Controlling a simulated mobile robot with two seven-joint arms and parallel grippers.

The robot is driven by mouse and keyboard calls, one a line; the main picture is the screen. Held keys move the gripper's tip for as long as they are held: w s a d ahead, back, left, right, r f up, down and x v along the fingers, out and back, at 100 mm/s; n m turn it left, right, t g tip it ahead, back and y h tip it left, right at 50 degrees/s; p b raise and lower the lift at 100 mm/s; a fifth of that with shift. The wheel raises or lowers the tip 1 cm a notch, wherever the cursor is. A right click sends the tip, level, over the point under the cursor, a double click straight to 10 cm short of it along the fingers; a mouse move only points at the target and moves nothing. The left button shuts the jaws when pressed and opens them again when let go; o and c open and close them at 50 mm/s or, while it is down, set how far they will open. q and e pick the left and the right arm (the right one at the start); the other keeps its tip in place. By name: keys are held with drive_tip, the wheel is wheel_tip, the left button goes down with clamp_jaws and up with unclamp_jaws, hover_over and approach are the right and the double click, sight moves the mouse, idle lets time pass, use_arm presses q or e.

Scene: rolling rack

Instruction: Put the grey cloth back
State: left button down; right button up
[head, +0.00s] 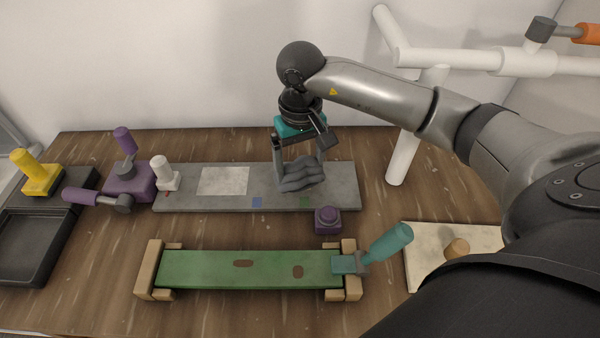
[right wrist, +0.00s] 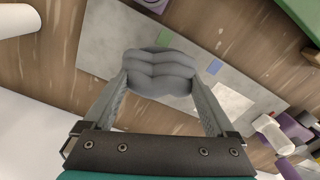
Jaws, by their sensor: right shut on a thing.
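The grey cloth (head: 300,178) is a bunched, folded lump between the fingers of my right gripper (head: 299,172). In the right wrist view the cloth (right wrist: 160,72) fills the gap between the two fingertips (right wrist: 160,84), and the gripper is shut on it. The cloth is over the grey board (head: 240,204), near its right part; I cannot tell whether it touches the board. The board carries a pale rectangle (head: 223,181), a blue square (head: 257,202) and a green square (head: 305,202), partly hidden. My left gripper is not in view.
A purple block (head: 327,219) sits at the board's front right. A white-handled piece (head: 164,174) and a purple clamp (head: 130,180) stand at its left end. A green plank (head: 220,268) with a teal-handled tool (head: 389,243) lies in front. White pipes (head: 404,150) rise at right.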

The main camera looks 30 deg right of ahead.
sight(300, 175)
drive_tip(key=shift+f, duration=1.55)
drive_tip(key=shift+f+b, duration=0.2)
drive_tip(key=shift+b, duration=0.15)
drive_tip(key=o, duration=1.1)
wheel_tip(300, 175, up, 12)
drive_tip(key=shift+r+p, duration=0.25)
drive_tip(key=shift+p, duration=0.2)
drive_tip(key=shift+s+a+f, duration=0.1)
